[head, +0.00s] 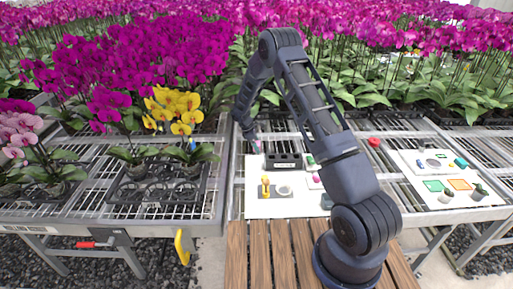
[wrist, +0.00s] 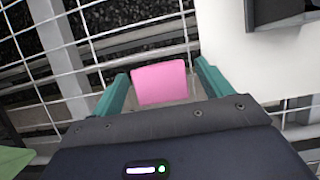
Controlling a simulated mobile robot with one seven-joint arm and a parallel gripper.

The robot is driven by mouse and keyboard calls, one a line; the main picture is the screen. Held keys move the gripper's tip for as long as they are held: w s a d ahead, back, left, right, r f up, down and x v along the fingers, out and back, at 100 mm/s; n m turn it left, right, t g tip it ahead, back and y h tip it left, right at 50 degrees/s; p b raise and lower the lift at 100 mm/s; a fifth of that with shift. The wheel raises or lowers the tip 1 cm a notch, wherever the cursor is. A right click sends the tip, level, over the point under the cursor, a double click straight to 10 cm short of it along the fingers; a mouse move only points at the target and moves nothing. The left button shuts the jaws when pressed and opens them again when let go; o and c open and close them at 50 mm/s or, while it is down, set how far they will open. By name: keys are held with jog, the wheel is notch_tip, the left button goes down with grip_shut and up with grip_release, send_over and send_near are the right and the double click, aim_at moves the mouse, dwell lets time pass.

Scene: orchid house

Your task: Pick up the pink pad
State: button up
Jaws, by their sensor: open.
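The pink pad (wrist: 160,84) shows in the wrist view as a small flat-faced block between the two teal fingers of my gripper (wrist: 161,72). The fingers are apart, with a gap on each side of the pad, and neither clearly touches it. Behind the pad is the wire mesh of the bench. In the head view my gripper (head: 254,142) is low over the bench near the back left corner of a white board, with a small pink patch at its tip.
The white board (head: 254,209) carries a black tray (head: 284,161), a yellow object (head: 265,187) and small items. A second white board (head: 408,163) lies right. Potted orchids (head: 190,158) stand left. The wire bench (wrist: 100,14) has open gaps. A green thing (wrist: 12,160) is lower left.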

jog(key=shift+c, duration=0.2)
jog(key=c, duration=1)
